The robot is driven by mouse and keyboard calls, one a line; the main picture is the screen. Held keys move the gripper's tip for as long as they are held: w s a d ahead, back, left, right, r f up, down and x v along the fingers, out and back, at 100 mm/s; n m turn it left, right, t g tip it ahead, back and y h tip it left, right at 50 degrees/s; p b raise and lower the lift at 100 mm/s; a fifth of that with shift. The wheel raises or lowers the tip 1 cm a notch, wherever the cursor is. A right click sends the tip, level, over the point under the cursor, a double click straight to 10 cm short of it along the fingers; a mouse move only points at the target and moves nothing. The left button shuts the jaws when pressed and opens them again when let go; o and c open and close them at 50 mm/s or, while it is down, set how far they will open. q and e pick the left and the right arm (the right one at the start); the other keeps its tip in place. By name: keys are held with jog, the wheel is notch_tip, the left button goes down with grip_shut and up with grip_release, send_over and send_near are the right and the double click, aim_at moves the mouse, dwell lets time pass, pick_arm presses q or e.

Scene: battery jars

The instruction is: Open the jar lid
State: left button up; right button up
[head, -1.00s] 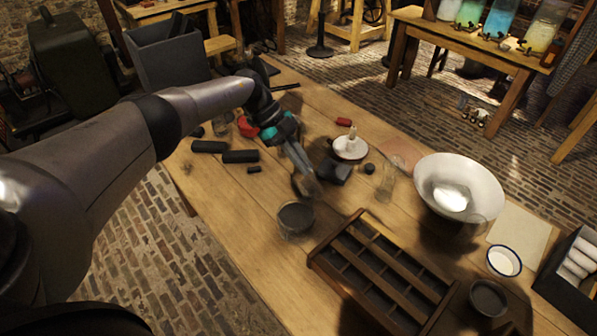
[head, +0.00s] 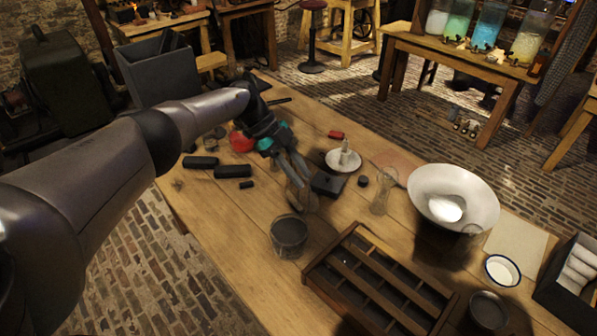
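A glass jar (head: 289,237) with dark contents stands upright near the front edge of the wooden table. My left gripper (head: 300,182) points down over the table, behind the jar and above its rim in the picture. Its two fingers look slightly apart. A small, roundish, see-through piece (head: 304,200), perhaps the glass lid, shows at the fingertips. I cannot tell whether the fingers grip it or it stands behind them. No lid is clearly visible on the jar. My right gripper is out of view.
A divided wooden tray (head: 378,285) lies right of the jar. A dark block (head: 328,184), a candle holder (head: 343,161), a clear glass vessel (head: 384,192) and a large white bowl (head: 455,190) stand behind it. Black rods (head: 232,171) lie left. The table left of the jar is clear.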

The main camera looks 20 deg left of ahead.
pick_arm(q)
jog(key=shift+o, duration=0.5)
jog(key=shift+a, duration=0.1)
jog(key=shift+a+r, duration=0.2)
jog(key=shift+r, duration=0.05)
jog(key=b+v, duration=0.1)
jog(key=v, duration=1.3)
jog(key=shift+a+r, duration=0.2)
